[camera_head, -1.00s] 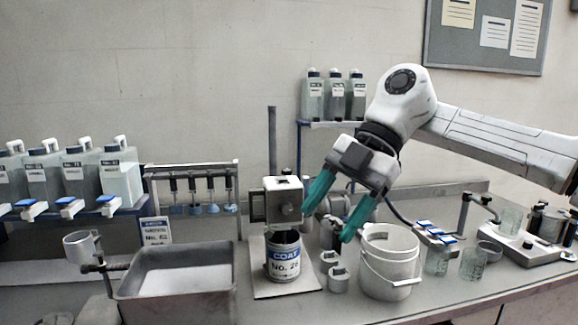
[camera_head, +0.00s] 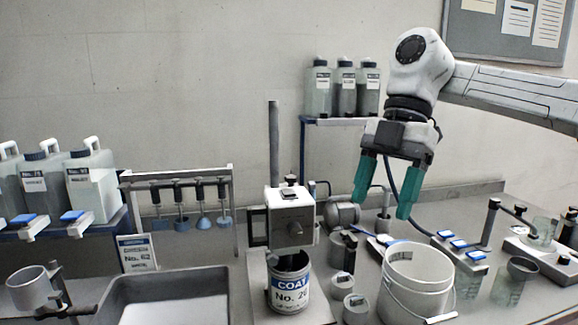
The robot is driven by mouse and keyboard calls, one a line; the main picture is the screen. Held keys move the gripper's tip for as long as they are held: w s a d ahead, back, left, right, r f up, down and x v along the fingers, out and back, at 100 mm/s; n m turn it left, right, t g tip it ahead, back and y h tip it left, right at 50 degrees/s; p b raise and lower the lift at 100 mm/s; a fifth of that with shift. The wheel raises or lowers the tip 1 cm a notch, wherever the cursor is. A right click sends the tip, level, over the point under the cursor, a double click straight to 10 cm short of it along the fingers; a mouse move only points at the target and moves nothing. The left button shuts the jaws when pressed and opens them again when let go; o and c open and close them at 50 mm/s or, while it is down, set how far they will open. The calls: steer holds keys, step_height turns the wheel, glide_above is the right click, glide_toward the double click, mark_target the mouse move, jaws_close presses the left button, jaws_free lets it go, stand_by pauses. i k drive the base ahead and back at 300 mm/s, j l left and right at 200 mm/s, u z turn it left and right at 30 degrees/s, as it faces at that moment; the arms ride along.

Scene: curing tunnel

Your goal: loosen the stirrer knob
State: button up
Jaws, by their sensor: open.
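The stirrer (camera_head: 290,212) is a grey box-shaped head on an upright rod (camera_head: 274,150), left of centre.
A white bucket (camera_head: 416,278) and small cups (camera_head: 342,286) stand right of the can. A grey basin (camera_head: 110,300) is at the left, near a rack of hanging tools (camera_head: 180,178). Bottles (camera_head: 345,90) stand on a shelf behind. Glass beakers (camera_head: 510,285) are at the right.

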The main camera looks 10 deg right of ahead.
mark_target(290, 179)
steer(key=i, duration=1.45)
